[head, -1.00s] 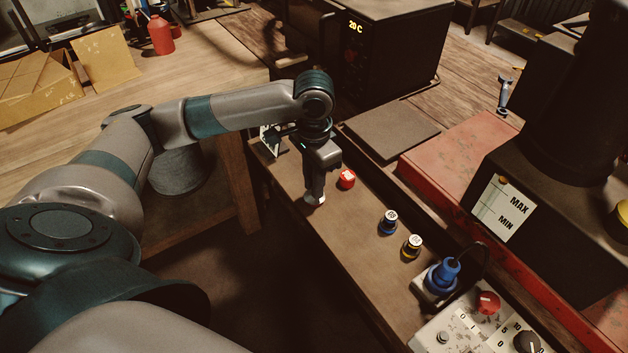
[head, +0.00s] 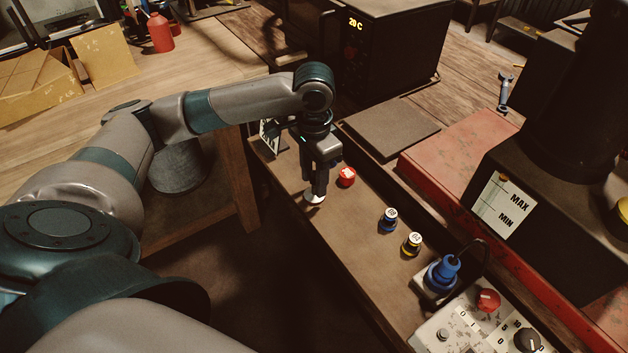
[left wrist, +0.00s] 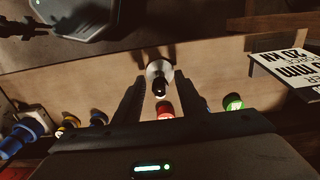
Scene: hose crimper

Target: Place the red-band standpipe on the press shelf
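My left gripper (head: 317,188) points down over the narrow brown shelf (head: 345,240). In the left wrist view its two fingers (left wrist: 158,84) are apart, one on each side of a silver-white round piece with a dark top (left wrist: 158,70). Gaps show between that piece and the fingers. In the head view only its pale base (head: 315,198) shows below the fingers; I see no red band on it. A small red piece with a pale label (head: 346,177) stands just right of the gripper, and also shows in the left wrist view (left wrist: 165,112). My right gripper is out of view.
A blue-banded piece (head: 388,221) and a yellow-banded piece (head: 412,244) stand along the shelf, before a blue plug (head: 442,274) and a control panel (head: 475,330). A green piece (left wrist: 232,102) and a sign (left wrist: 285,70) are at the other end. A red machine base (head: 460,160) lies behind.

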